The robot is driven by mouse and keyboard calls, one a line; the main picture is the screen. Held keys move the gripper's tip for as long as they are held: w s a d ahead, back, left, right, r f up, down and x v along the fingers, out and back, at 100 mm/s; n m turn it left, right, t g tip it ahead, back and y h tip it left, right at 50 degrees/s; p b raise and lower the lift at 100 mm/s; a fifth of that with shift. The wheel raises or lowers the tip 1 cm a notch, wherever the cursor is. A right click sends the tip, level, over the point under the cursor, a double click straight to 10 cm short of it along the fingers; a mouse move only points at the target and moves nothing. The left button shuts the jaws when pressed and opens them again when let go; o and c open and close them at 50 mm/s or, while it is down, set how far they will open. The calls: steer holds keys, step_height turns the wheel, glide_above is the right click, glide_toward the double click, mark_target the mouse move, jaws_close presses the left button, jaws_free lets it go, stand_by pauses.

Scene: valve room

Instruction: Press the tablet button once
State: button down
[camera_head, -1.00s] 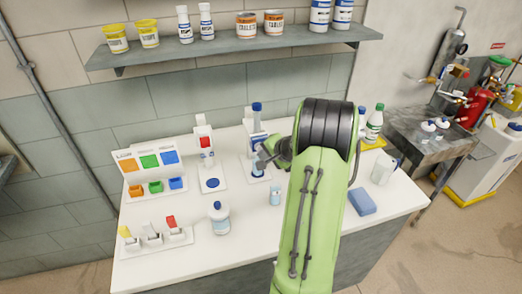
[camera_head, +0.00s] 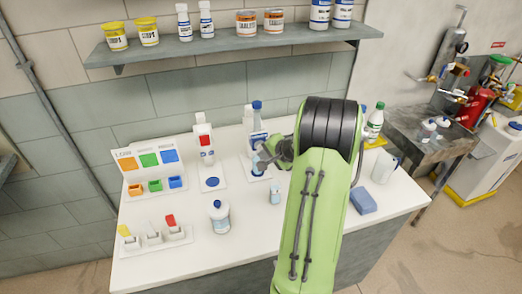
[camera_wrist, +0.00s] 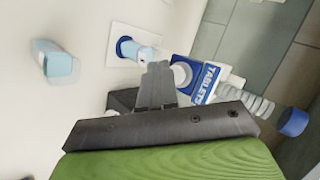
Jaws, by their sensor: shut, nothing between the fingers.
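The tablet dispenser (camera_head: 257,125) stands on the white counter, with a clear tube and a blue cap. In the wrist view its blue-and-white TABLETS label (camera_wrist: 208,80) shows, with a round white button (camera_wrist: 181,74) beside it. A pale blue cup (camera_wrist: 136,51) sits at the blue ring of its white base plate. My gripper (camera_wrist: 158,68) is shut and empty, its tips close in front of the button; I cannot tell whether they touch. In the head view my arm hides part of the gripper (camera_head: 264,157).
Another pale blue cup (camera_head: 275,195) stands on the counter in front. A red-marked dispenser (camera_head: 204,142) is to the left, and a white bottle (camera_head: 219,216) nearer. A blue block (camera_head: 363,201) lies right of my arm. The wall shelf (camera_head: 230,50) holds several containers.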

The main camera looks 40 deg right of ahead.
steer(key=shift+s+a, duration=0.1)
steer(key=shift+s, duration=0.15)
steer(key=s, duration=0.1)
steer(key=s+a+b, duration=0.1)
steer(key=s, duration=0.1)
steer(key=s+a+b, duration=0.1)
steer(key=shift+s+a, duration=0.2)
steer(key=shift+a, duration=0.05)
stand_by(0.9)
